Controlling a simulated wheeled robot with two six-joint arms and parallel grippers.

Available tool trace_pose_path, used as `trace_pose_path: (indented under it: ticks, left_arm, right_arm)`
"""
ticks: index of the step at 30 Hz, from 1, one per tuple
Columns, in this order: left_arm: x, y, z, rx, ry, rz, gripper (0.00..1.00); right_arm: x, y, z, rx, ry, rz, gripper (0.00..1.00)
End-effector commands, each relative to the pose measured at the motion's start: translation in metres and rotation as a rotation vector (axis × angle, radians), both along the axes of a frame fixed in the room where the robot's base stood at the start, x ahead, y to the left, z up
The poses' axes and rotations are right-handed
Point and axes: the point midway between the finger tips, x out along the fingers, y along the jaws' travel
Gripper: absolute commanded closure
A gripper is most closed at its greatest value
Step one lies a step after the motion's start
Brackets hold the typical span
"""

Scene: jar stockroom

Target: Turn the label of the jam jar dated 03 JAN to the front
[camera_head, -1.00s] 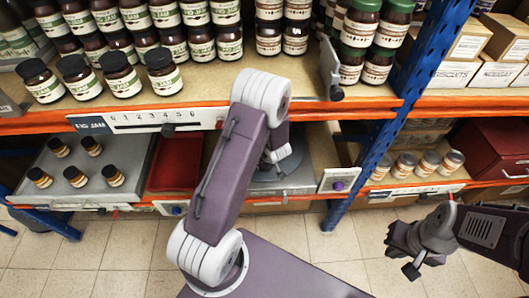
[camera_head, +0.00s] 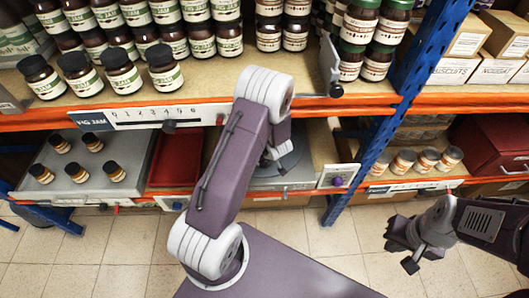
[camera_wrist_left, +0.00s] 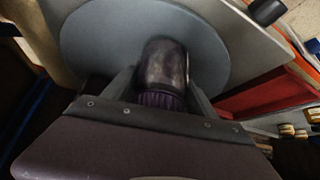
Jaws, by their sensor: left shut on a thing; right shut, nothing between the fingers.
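In the left wrist view my left gripper (camera_wrist_left: 162,92) is shut on a dark purple jar (camera_wrist_left: 163,68) with a ribbed purple band. The jar is over a round grey turntable (camera_wrist_left: 85,45); I cannot tell whether it rests on it. No label or date can be read on it. In the head view the turntable (camera_head: 287,168) shows partly on the lower shelf, and my left arm hides the jar and most of the gripper. My right gripper (camera_head: 402,248) is shut and empty, over the floor at the right.
Several dark jars (camera_head: 122,80) stand on the upper shelf, whose orange edge (camera_head: 360,108) runs above my left wrist. A grey tray (camera_head: 60,182) with several small jars and a red tray (camera_head: 174,165) lie at the left. A blue post (camera_head: 378,150) stands to the right.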

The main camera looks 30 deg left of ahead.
Motion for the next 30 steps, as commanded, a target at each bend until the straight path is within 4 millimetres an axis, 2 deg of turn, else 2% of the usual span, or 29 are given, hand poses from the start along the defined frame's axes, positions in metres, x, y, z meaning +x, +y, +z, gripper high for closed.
trace_pose_path:
  ticks: [2, 3, 5, 14, 17, 24, 30]
  left_arm:
    - [0.000, 0.000, -0.001, -0.001, 0.001, 0.000, 1.00]
    - [-0.001, 0.000, -0.001, -0.001, 0.001, 0.000, 0.23]
    - [-0.001, 0.000, -0.001, -0.001, 0.002, 0.001, 0.08]
    - [-0.002, -0.001, -0.001, -0.003, 0.005, 0.000, 0.08]
    - [-0.005, -0.005, 0.011, -0.002, 0.002, -0.002, 0.08]
    - [-0.025, -0.025, 0.058, -0.001, 0.000, -0.003, 0.08]
    - [-0.035, -0.034, 0.075, -0.001, 0.002, 0.001, 0.08]
  right_arm:
    - [0.000, 0.000, 0.000, 0.000, 0.000, 0.000, 1.00]
    - [0.000, 0.000, 0.000, 0.000, 0.000, 0.000, 1.00]
    - [0.000, 0.000, 0.000, 0.000, 0.000, 0.000, 1.00]
    - [0.000, 0.000, 0.000, 0.000, 0.000, 0.000, 1.00]
    - [0.000, 0.000, 0.007, 0.000, 0.000, 0.000, 1.00]
    - [0.000, 0.000, 0.030, 0.000, 0.000, 0.000, 1.00]
    - [0.000, 0.000, 0.038, 0.000, 0.000, 0.000, 1.00]
